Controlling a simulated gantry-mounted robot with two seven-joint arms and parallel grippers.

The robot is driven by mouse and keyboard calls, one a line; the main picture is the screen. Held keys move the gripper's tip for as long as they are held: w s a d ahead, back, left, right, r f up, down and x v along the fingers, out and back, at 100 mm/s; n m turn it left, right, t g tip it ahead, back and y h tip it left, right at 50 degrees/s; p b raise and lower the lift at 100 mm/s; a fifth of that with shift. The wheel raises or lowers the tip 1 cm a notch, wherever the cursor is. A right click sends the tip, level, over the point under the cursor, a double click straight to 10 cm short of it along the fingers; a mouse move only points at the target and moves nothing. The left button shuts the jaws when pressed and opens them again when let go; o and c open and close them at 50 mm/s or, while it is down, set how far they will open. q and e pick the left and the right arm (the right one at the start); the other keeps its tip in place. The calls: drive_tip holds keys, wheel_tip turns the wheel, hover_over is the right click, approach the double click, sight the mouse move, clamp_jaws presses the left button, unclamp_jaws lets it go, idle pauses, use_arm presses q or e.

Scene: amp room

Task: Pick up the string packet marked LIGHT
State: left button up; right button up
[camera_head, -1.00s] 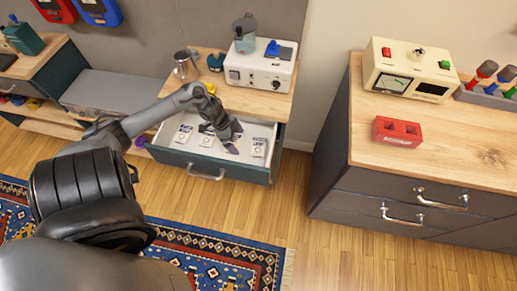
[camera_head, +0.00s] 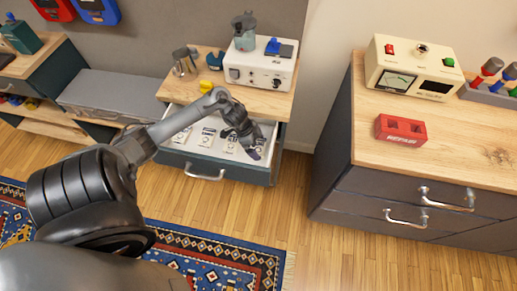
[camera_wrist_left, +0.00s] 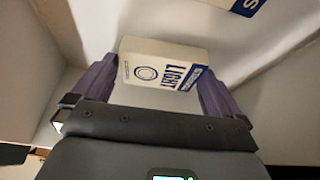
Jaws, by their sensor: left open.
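The string packet marked LIGHT (camera_wrist_left: 165,65) is a small white box with blue print. In the left wrist view it sits between the two fingers of my left gripper (camera_wrist_left: 155,88). The fingers are open, one on each side; whether they touch it I cannot tell. In the head view my left gripper (camera_head: 252,145) is down in the open drawer (camera_head: 220,168) at its right end, largely covering the packet there. Other packets (camera_head: 207,136) lie in a row to its left. My right gripper is not in view.
Another packet (camera_wrist_left: 240,4) shows at the top of the left wrist view. Drawer walls stand close around the gripper. A white device (camera_head: 258,70) and a metal cup (camera_head: 184,62) stand on the cabinet above. A red block (camera_head: 400,130) lies on the right cabinet.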

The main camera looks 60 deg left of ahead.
use_arm(q)
drive_tip(key=shift+f, duration=0.1)
drive_tip(key=c, duration=0.8)
drive_tip(key=shift+o, duration=0.2)
